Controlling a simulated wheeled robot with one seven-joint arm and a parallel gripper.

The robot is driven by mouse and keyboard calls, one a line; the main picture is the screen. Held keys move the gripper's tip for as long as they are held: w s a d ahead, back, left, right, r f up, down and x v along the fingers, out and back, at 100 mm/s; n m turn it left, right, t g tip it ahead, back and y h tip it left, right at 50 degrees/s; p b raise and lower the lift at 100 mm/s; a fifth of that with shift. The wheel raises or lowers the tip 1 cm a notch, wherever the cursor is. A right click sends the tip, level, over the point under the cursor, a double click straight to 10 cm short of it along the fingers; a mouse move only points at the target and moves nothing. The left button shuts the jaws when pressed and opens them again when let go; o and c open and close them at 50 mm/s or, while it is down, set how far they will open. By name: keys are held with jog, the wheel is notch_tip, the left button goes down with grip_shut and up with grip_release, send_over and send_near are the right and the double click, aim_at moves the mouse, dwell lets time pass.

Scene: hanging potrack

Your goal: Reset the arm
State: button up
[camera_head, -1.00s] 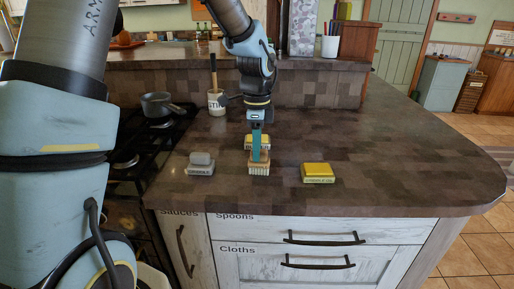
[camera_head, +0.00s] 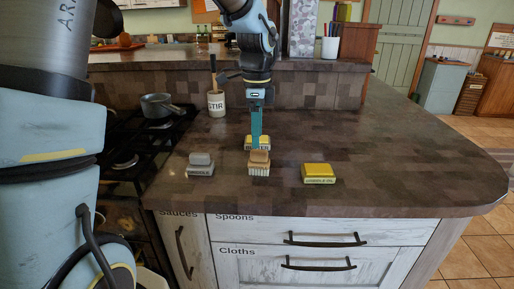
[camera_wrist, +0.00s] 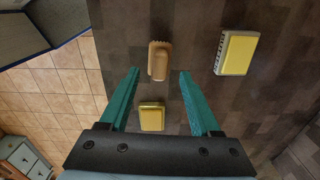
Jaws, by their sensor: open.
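My gripper (camera_head: 256,140) is above the counter, pointing down, with its teal fingers apart and nothing between them in the wrist view (camera_wrist: 160,78). A wooden brush (camera_head: 259,164) with pale bristles stands on the counter just below the fingertips. In the wrist view the brush (camera_wrist: 158,60) lies beyond the fingertips, apart from both fingers. A yellow sponge-like block (camera_head: 258,143) sits behind the brush, partly hidden by my gripper.
A grey block (camera_head: 200,164) sits to the left and a yellow-topped block (camera_head: 318,173) to the right. A utensil crock (camera_head: 216,103) and a pot (camera_head: 158,106) on the stove stand back left. The counter's right side is clear.

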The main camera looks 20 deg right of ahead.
notch_tip(320, 180, up, 6)
jog(key=s+a+f+n, duration=0.1)
jog(key=a+f+n, duration=0.2)
jog(key=a+n, duration=0.4)
jog(key=s+a+f+n+t, duration=0.1)
jog(key=a+f+n, duration=0.3)
jog(key=a+n, duration=0.4)
jog(key=s+a+f+n, duration=0.2)
jog(key=a+f+n, duration=0.2)
jog(key=a, duration=1.1)
jog(key=n, duration=0.3)
jog(key=shift+t+b, duration=0.3)
jog(key=shift+b, duration=0.05)
